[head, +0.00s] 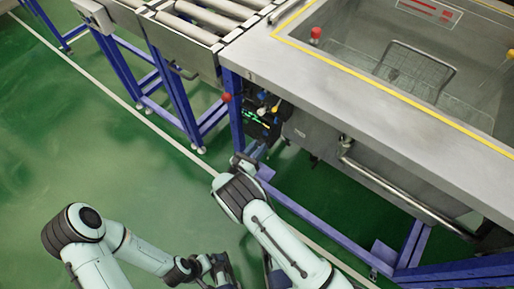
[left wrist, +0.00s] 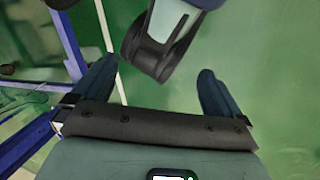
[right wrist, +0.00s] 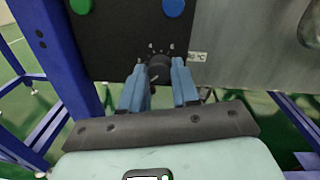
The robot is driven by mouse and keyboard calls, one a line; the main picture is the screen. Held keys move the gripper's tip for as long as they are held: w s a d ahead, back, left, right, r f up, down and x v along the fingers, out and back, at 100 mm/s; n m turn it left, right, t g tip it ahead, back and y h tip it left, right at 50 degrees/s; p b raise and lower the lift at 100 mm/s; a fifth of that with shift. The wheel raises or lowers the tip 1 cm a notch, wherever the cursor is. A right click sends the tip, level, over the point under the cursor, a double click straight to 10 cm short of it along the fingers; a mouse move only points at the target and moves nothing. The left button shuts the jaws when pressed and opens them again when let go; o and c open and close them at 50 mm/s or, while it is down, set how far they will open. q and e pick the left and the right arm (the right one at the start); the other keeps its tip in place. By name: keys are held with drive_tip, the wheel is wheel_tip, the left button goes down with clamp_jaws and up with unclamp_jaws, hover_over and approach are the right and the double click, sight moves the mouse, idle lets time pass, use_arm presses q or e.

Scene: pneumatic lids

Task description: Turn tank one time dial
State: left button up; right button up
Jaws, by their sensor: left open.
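In the right wrist view, a small black dial (right wrist: 159,67) with white tick marks above it sits on a dark control panel (right wrist: 125,35). My right gripper (right wrist: 159,75) has its two blue fingers close around the dial, one against each side. A small label with °C shows just right of the dial; I cannot tell which dial it belongs to. My left gripper (left wrist: 158,85) is open and empty over the floor.
A green button (right wrist: 81,6) and a blue button (right wrist: 173,7) sit above the dial. A blue frame post (right wrist: 55,50) stands left of the panel. The steel tank (head: 400,95) and roller conveyor (head: 205,25) lie beyond. Green floor is free at the left.

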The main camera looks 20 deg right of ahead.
clamp_jaws()
use_arm(q)
drive_tip(key=shift+w+f, duration=0.1)
use_arm(e)
drive_tip(key=m+b, duration=0.1)
drive_tip(key=m, duration=0.1)
drive_tip(key=shift+a+f+m, duration=0.1)
drive_tip(key=shift+m, duration=0.3)
drive_tip(key=m+b, duration=0.1)
drive_tip(key=m, duration=0.2)
drive_tip(key=shift+m, duration=0.3)
drive_tip(key=m+b, duration=0.1)
drive_tip(key=m, duration=0.3)
drive_tip(key=shift+m, duration=0.4)
use_arm(q)
drive_tip(key=w+a+f+t+y, duration=0.1)
drive_tip(key=w+a+f, duration=0.1)
drive_tip(key=w+f, duration=0.2)
drive_tip(key=shift+w+a+t, duration=0.25)
drive_tip(key=shift+w+t, duration=0.15)
drive_tip(key=shift+w, duration=0.15)
use_arm(e)
drive_tip(key=m, duration=0.5)
drive_tip(key=shift+h, duration=0.4)
use_arm(q)
drive_tip(key=shift+b, duration=0.3)
use_arm(e)
drive_tip(key=shift+m, duration=0.3)
